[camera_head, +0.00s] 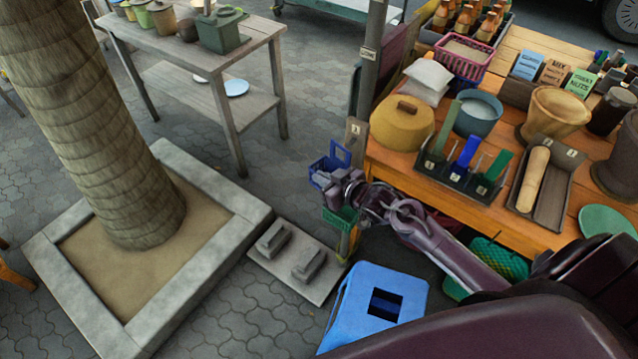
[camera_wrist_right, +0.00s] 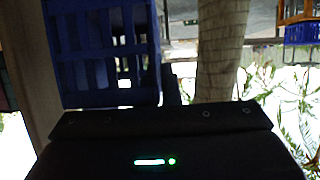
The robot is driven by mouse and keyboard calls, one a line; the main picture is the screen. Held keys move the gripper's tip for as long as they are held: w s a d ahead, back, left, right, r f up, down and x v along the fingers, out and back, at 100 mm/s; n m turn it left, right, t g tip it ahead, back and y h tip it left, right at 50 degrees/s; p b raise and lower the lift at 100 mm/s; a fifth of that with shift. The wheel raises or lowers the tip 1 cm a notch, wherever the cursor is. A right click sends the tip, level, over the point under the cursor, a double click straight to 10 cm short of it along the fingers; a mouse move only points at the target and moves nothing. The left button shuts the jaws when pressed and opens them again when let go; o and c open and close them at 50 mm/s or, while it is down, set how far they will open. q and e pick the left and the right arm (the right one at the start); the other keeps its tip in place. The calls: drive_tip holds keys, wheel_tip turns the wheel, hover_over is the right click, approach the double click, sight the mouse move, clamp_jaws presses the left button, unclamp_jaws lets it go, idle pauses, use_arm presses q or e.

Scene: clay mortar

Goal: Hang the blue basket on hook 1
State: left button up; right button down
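The blue basket (camera_head: 340,154) is at the side of the wooden table, beside the metal post, with its handle loop raised. My right gripper (camera_head: 322,179) is right at the basket and overlaps its lower left part. In the right wrist view the basket's slatted wall (camera_wrist_right: 100,50) is close up and dark, at the upper left. My fingertips are not clear, so I cannot tell if they grip it. A small board (camera_head: 355,134) with a label is fixed by the post behind the basket; its hook is not visible. My left gripper is out of view.
A green basket (camera_head: 339,218) is just below my right gripper. The metal post (camera_head: 370,70) stands close by. The wooden table (camera_head: 400,172) carries a yellow pot (camera_head: 402,125) and tool holders. A blue container (camera_head: 372,310) and a slab (camera_head: 298,265) are on the paving below.

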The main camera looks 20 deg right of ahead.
sight(338, 166)
drive_tip(key=shift+w+d+f+b, duration=0.1)
drive_tip(key=shift+w+d+b, duration=0.35)
drive_tip(key=shift+d, duration=0.3)
drive_tip(key=shift+w+d+f+b, duration=0.1)
drive_tip(key=shift+w+d+b, duration=0.35)
drive_tip(key=shift+d, duration=0.3)
drive_tip(key=shift+w+d+b, duration=0.45)
drive_tip(key=shift+d, duration=0.3)
drive_tip(key=shift+w+d+f, duration=0.2)
drive_tip(key=shift+d+f, duration=0.1)
drive_tip(key=shift+d, duration=0.1)
drive_tip(key=shift+d, duration=0.25)
drive_tip(key=c, duration=2.1)
unclamp_jaws()
drive_tip(key=o, duration=0.5)
drive_tip(key=shift+w+d+f, duration=0.1)
drive_tip(key=shift+o, duration=0.2)
